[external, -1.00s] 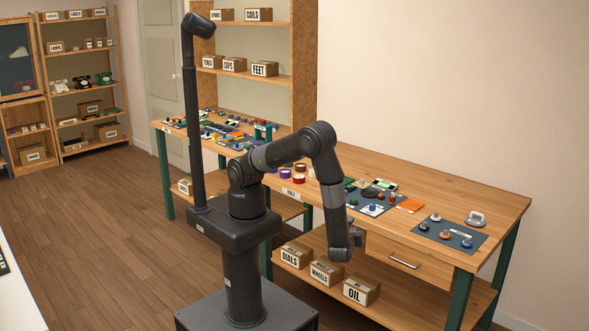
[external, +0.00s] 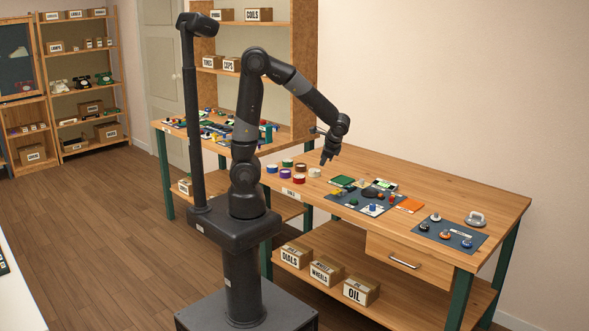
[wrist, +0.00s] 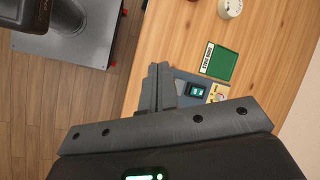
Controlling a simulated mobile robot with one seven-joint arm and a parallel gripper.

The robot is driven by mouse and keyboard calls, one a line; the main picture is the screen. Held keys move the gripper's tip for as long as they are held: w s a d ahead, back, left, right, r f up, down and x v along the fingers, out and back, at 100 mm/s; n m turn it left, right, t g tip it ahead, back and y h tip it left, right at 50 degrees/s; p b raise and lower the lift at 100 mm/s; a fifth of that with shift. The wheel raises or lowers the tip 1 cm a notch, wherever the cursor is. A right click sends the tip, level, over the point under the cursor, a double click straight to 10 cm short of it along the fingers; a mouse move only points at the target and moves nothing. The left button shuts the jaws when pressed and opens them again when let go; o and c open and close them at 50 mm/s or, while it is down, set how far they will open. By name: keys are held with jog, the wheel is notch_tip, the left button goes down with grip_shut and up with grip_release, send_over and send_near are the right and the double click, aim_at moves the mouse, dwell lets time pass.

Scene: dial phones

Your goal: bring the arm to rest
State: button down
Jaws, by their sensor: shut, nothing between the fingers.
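My gripper (external: 326,157) is shut and empty. In the external view it points down above the wooden workbench (external: 480,190), behind the green card. My arm is raised, with its elbow high and the forearm sloping down to the right. In the wrist view the two fingers of my gripper (wrist: 162,85) are together, over the bench's edge. A green card (wrist: 219,62) with a white label lies beyond them on the bench, next to a dark mat partly hidden by the gripper.
Several coloured tape rolls (external: 300,169) lie on the bench near my gripper. A blue-grey mat (external: 350,203) with small parts lies to the right, and another mat (external: 427,236) farther right. Labelled boxes (external: 326,272) stand on the lower shelf. The bench's right part has bare wood.

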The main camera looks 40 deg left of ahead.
jog(key=s+a+r+n+t+h, duration=0.4)
jog(key=s+a+r+n, duration=0.3)
jog(key=a+r+n, duration=0.4)
jog(key=shift+a+r+h, duration=0.8)
jog(key=shift+a+h, duration=0.1)
jog(key=shift+a, duration=0.2)
